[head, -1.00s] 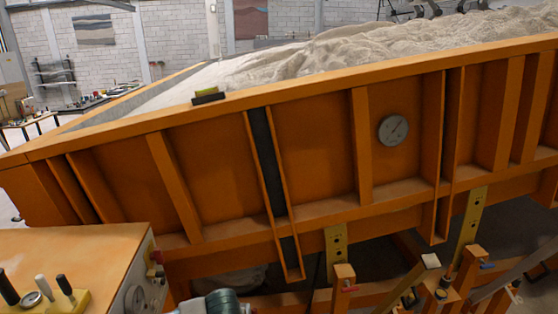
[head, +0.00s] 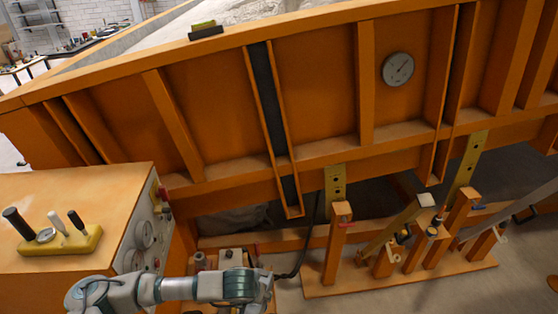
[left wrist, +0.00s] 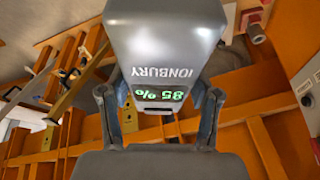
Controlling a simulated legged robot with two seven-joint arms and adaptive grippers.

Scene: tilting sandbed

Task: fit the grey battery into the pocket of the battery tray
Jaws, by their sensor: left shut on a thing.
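The grey battery (left wrist: 165,50) fills the upper middle of the left wrist view, with the word IONBURY and a green 85% display upside down on it. My left gripper (left wrist: 158,108) is shut on it, one finger at each side. In the head view my left arm comes in along the bottom, and the left gripper (head: 266,288) is at its right end, low in front of the sandbed frame; the battery cannot be made out there. I cannot pick out the battery tray or its pocket for sure. My right gripper is not in view.
The orange sandbed (head: 315,90) with its gauge (head: 398,69) stands ahead. An orange control cabinet (head: 85,205) with levers is at left. Small fittings (head: 231,258) sit just beyond my left arm. Orange posts and levers (head: 405,225) stand on a base at right.

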